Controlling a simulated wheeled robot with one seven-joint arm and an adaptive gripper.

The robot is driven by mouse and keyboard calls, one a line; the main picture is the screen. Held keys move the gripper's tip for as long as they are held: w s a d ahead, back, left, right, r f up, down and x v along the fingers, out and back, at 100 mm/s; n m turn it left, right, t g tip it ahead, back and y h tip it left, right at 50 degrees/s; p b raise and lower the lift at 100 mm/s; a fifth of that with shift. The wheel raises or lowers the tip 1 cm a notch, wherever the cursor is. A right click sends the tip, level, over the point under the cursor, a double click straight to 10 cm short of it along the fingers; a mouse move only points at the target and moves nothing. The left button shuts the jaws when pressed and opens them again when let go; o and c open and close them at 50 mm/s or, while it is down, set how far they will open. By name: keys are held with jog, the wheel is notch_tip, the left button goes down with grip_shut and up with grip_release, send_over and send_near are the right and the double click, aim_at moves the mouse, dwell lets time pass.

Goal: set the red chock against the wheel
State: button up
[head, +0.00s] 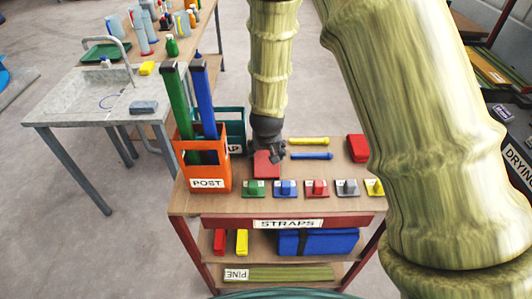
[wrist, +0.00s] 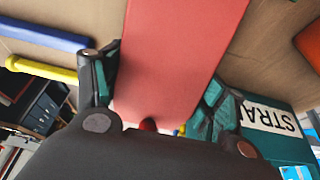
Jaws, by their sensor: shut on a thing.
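My gripper (head: 268,150) points down over the worktable and is shut on a red block, taken to be the red chock (head: 266,165). In the wrist view the chock (wrist: 178,60) is a broad, flat red face between the two dark fingers of my gripper (wrist: 155,100), which have teal inner parts. Its far end runs out of that view. I cannot tell whether the chock touches the tabletop. No wheel can be made out in either view.
The table (head: 200,200) holds an orange POST bin (head: 205,165), a teal bin (head: 233,125), a row of small coloured handled pieces (head: 317,188), yellow (head: 309,141) and blue (head: 311,156) rods, and another red block (head: 358,148). A sink (head: 85,95) stands left. Open floor lies between.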

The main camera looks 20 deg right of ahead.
jog(key=o, duration=1.5)
jog(key=shift+f, duration=0.1)
